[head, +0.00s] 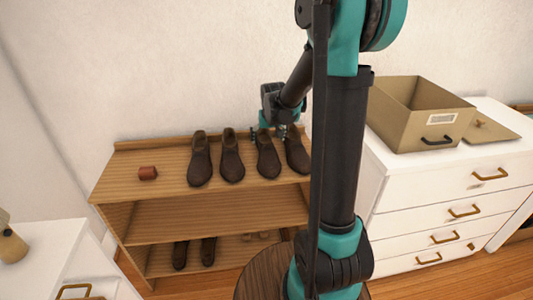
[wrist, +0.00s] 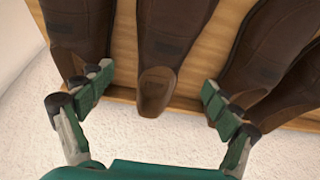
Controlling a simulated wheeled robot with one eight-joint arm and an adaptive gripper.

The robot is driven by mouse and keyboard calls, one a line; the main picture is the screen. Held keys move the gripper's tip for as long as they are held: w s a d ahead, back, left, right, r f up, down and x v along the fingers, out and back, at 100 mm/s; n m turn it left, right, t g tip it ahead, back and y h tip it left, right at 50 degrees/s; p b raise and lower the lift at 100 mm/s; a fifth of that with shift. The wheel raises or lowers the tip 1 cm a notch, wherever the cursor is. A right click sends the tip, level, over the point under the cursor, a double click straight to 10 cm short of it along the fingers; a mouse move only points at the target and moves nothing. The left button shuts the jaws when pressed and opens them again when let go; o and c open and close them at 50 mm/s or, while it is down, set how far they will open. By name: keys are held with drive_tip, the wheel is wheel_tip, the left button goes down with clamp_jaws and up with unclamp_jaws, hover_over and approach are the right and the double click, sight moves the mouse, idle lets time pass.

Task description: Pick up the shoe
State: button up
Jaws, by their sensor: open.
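Several dark brown shoes stand in a row on the top of a wooden shelf unit, among them a shoe (head: 267,158) second from the right. My gripper (head: 281,130) is over the back of the shelf, at the heel end of that shoe. In the wrist view my gripper (wrist: 155,95) is open, with green fingers spread on either side of a shoe heel (wrist: 157,90). Nothing is clamped. The left finger is close to a neighbouring shoe (wrist: 80,28), and the right finger overlaps another shoe (wrist: 268,45); I cannot tell whether they touch.
The shelf unit (head: 225,215) stands against a pale wall. A small reddish-brown object (head: 147,173) lies on its top left. More dark shoes (head: 208,250) are on the bottom shelf. A beige box (head: 405,128) sits on a white drawer cabinet (head: 430,195) at right. The middle shelf looks empty.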

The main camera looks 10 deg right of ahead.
drive_tip(key=shift+a+x, duration=0.2)
drive_tip(key=shift+x, duration=3.8)
drive_tip(key=shift+w+r, duration=0.1)
drive_tip(key=shift+w, duration=0.05)
drive_tip(key=shift+c, duration=0.3)
drive_tip(key=c, duration=1.5)
drive_tip(key=shift+r, duration=0.1)
